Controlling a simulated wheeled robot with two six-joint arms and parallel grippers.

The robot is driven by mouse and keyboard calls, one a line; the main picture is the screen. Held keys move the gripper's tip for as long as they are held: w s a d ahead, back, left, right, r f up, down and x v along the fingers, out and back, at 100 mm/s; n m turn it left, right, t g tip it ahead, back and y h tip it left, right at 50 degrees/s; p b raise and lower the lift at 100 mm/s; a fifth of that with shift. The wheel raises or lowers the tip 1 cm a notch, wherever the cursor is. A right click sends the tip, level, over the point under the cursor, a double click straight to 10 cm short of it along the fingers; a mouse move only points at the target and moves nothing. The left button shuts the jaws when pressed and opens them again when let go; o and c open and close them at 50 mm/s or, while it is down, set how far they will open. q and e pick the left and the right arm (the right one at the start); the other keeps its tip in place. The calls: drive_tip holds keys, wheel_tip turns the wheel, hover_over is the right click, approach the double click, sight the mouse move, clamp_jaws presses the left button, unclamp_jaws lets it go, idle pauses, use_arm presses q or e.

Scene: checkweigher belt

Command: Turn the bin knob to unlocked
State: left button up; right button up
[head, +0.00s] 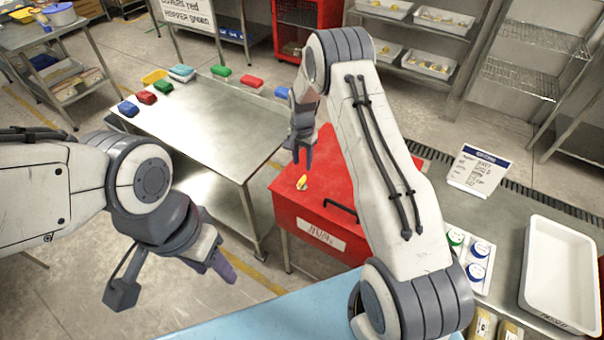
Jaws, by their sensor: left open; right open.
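The red bin (289,214) stands in the middle of the head view, with a black handle and a white label on its front. Its knob (302,182) is a small yellow piece on the bin's upper surface; which way it is set is too small to tell. My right gripper (302,158) hangs fingers-down just above the knob, open and apparently apart from it. My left gripper (222,272) is open and empty at lower left, over the floor in front of the steel table, away from the bin.
A steel table (215,125) left of the bin carries several coloured packs along its far edge. At right, a counter holds a white tray (559,275), a sign card (479,170) and round-lidded containers (479,251). A light blue surface (270,318) lies in front.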

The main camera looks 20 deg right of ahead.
sight(302, 178)
wheel_tip(302, 178, down, 7)
drive_tip(key=shift+r+p, duration=0.1)
drive_tip(key=shift+p, duration=1.1)
drive_tip(key=shift+f, duration=0.7)
clamp_jaws()
